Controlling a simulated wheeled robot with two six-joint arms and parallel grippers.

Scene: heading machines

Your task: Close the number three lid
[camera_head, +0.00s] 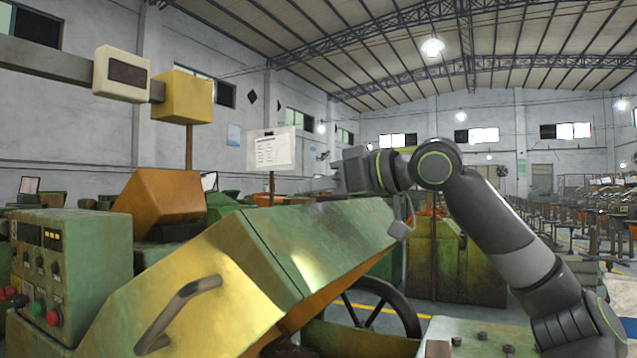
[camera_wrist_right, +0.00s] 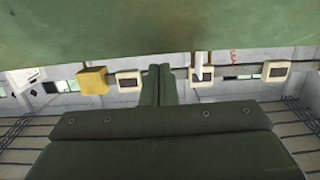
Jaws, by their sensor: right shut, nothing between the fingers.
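A large green machine lid (camera_head: 320,245) stands raised and tilted over its machine in the head view, with a curved metal handle (camera_head: 180,310) on its near face. No number can be read on it. My right gripper (camera_head: 324,184) is shut and empty, just above the lid's upper far edge; I cannot tell whether it touches. In the right wrist view my shut fingers (camera_wrist_right: 159,72) point toward a green surface (camera_wrist_right: 150,30) across the top, which looks like the lid. My left gripper is not in view.
A green control box (camera_head: 70,265) with buttons stands at the left. An orange hood (camera_head: 160,200) and a sign on a post (camera_head: 271,150) are behind the lid. A dark handwheel (camera_head: 385,305) shows under the lid. Open aisle lies at the far right.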

